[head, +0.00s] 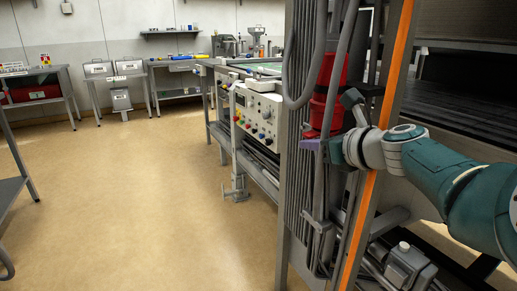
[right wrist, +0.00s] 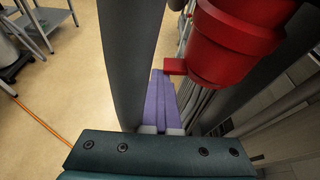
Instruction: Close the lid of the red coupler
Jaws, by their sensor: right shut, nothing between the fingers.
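The red coupler (head: 324,98) hangs upright on the grey post, partly hidden by grey hoses. In the right wrist view the red coupler (right wrist: 232,42) fills the upper right, with a small red tab (right wrist: 174,66) sticking out to the left at its lower edge. I cannot tell the lid apart from the body or how far it stands open. My right gripper (head: 309,144) is just below the coupler. Its purple fingers (right wrist: 160,80) are shut and empty, with their tips close to the red tab; I cannot tell whether they touch. My left gripper is not in view.
A thick grey hose (right wrist: 130,50) runs close to the left of the fingers. An orange strip (head: 384,115) runs down the frame beside my right arm. A control panel (head: 255,115) with knobs stands behind. The floor (head: 150,195) at left is clear.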

